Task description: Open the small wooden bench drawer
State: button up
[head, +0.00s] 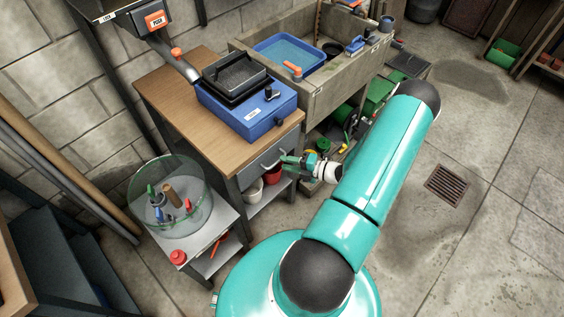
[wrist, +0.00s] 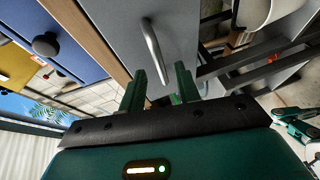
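The small wooden bench (head: 180,85) stands against the block wall with a brown wooden top. Its drawer has a grey front (head: 250,172) below the top and looks shut. In the wrist view the grey drawer front (wrist: 185,32) fills the upper middle, with a curved metal bar handle (wrist: 153,48). My gripper (head: 284,160) is at the drawer's right part in the head view. In the wrist view its two green fingers (wrist: 160,78) are apart, and the handle's near end shows between them. I cannot tell whether they touch it.
A blue case (head: 250,112) with black trays sits on the bench top. A side table with a glass bowl (head: 170,200) of tools stands close at the left. A stone sink (head: 325,65) stands at the right. A red pot (head: 273,173) is below the drawer.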

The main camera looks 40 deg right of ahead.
jog(key=x, duration=0.2)
jog(key=shift+w+a, duration=0.15)
jog(key=shift+w, duration=0.1)
grip_shut()
jog(key=s, duration=1.9)
jog(key=shift+d, duration=0.25)
grip_release()
